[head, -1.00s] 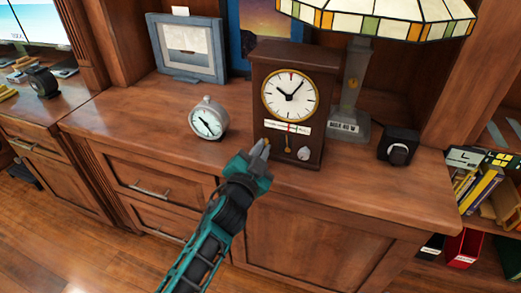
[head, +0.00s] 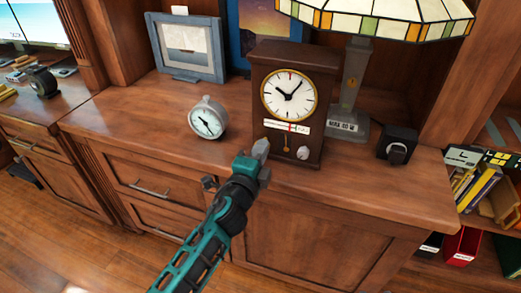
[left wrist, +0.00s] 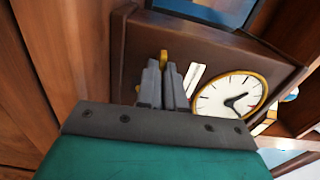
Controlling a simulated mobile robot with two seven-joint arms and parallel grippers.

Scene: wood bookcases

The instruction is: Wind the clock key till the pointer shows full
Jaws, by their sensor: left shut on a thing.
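The dark wooden clock (head: 287,105) stands upright on the cabinet top, with a round, gold-rimmed white dial (head: 288,94). A pale gauge strip (head: 287,127) with a small red mark sits below the dial; the pointer's exact reading is too small to tell. My left gripper (head: 257,157) is at the clock's lower left front. In the left wrist view the clock (left wrist: 240,65) appears tilted, and my left gripper (left wrist: 163,85) is shut on the brass key (left wrist: 164,56), whose yellow end shows past the fingertips. In the head view the key is hidden by the gripper. My right gripper is out of view.
A silver round gauge (head: 208,118) stands left of the clock. A stained-glass lamp (head: 355,90) stands behind to the right, and a black box with a knob (head: 397,145) at the right. A framed picture (head: 187,48) is at the back left. The cabinet top's front is clear.

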